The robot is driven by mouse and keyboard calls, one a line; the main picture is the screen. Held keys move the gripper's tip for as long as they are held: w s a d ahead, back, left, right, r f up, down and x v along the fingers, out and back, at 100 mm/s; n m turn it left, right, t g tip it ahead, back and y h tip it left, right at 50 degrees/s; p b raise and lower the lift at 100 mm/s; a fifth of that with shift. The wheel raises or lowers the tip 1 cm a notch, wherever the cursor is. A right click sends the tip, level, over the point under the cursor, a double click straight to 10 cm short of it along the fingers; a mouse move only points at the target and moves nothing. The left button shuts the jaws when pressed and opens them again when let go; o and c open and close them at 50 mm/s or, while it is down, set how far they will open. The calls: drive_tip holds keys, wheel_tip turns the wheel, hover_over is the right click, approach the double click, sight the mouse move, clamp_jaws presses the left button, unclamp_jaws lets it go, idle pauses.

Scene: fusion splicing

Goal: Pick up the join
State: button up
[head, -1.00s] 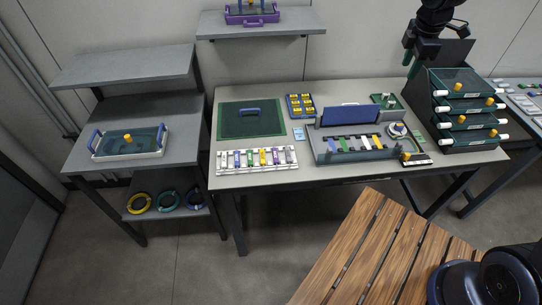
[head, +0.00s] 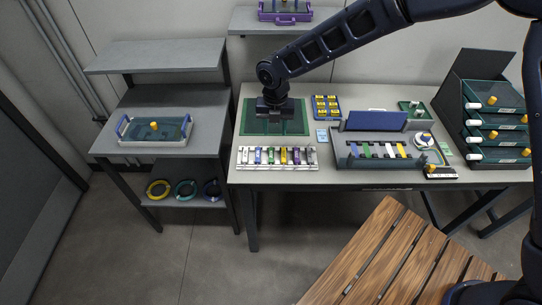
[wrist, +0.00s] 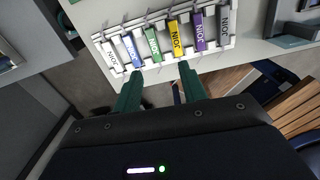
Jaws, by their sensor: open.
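Several slim pieces labelled JOIN stand in a row in a white rack (head: 278,167) at the table's front left. In the wrist view the row runs white join (wrist: 110,55), blue join (wrist: 132,51), green join (wrist: 153,43), yellow join (wrist: 176,38), purple join (wrist: 199,31) and grey join (wrist: 224,24). My gripper (head: 273,117) is over the green mat (head: 249,118), behind the rack in the head view. Its green fingers (wrist: 160,84) are apart and empty in the wrist view, with the rack beyond their tips.
A grey splicing station (head: 345,163) with a raised blue lid (head: 376,121) stands right of the rack. A yellow-celled blue tray (head: 326,108) is behind. A green drawer stack (head: 497,130) is at the right. A lower side table (head: 205,105) holds a handled tray (head: 137,142).

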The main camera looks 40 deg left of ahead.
drive_tip(key=s+f, duration=0.1)
drive_tip(key=s, duration=0.1)
hover_over(271, 154)
drive_tip(key=shift+n, duration=0.3)
drive_tip(key=f, duration=0.5)
drive_tip(key=shift+s+d+f, duration=0.1)
drive_tip(key=shift+s+d, duration=0.1)
drive_tip(key=shift+s, duration=0.2)
drive_tip(key=shift+w+a+f, duration=0.1)
drive_tip(key=shift+w+f, duration=0.1)
drive_tip(key=shift+f, duration=1.2)
drive_tip(key=shift+w+a+f, duration=0.1)
drive_tip(key=shift+w+f, duration=0.1)
drive_tip(key=shift+f, duration=1.2)
drive_tip(key=shift+c, duration=0.2)
clamp_jaws()
